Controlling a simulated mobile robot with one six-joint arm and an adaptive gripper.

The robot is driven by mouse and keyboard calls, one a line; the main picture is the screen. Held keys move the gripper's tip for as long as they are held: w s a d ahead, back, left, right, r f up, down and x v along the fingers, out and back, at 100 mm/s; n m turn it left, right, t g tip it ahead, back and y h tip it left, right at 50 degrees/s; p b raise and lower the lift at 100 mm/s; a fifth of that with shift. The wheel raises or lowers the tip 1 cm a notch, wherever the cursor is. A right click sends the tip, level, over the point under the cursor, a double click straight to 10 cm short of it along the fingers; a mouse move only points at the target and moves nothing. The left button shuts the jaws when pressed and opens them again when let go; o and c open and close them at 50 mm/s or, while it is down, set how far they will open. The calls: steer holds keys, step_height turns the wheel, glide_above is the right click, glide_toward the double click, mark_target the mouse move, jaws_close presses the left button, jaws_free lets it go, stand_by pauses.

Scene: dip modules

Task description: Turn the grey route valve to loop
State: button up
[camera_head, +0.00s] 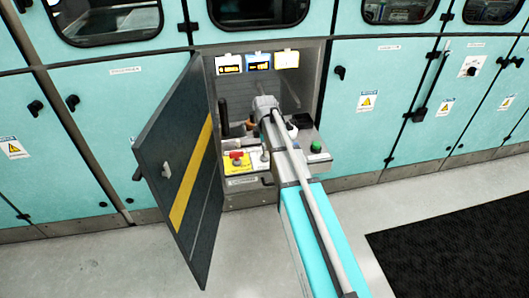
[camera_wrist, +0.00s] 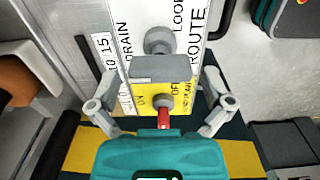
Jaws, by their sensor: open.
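The route valve panel (camera_wrist: 187,30) shows in the wrist view, with sideways lettering reading ROUTE, LOOP and DRAIN. A round grey hub (camera_wrist: 159,40) sits on it, with a grey block-like handle (camera_wrist: 160,68) just below; which label the handle points to I cannot tell. My gripper (camera_wrist: 163,88) is open, its two grey fingers on either side of the handle, with no clear contact. In the head view my arm reaches into the alcove and hides the valve.
The open dark door (camera_head: 165,165) stands left of the alcove. A yellow box with a red button (camera_head: 238,159) and a green button (camera_head: 316,147) sit on the alcove's shelf. In the wrist view, a brown object (camera_wrist: 25,85) lies left and a dark box (camera_wrist: 285,148) right.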

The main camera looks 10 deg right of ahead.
steer(key=shift+f, duration=0.3)
steer(key=c, duration=1)
steer(key=shift+o, duration=0.2)
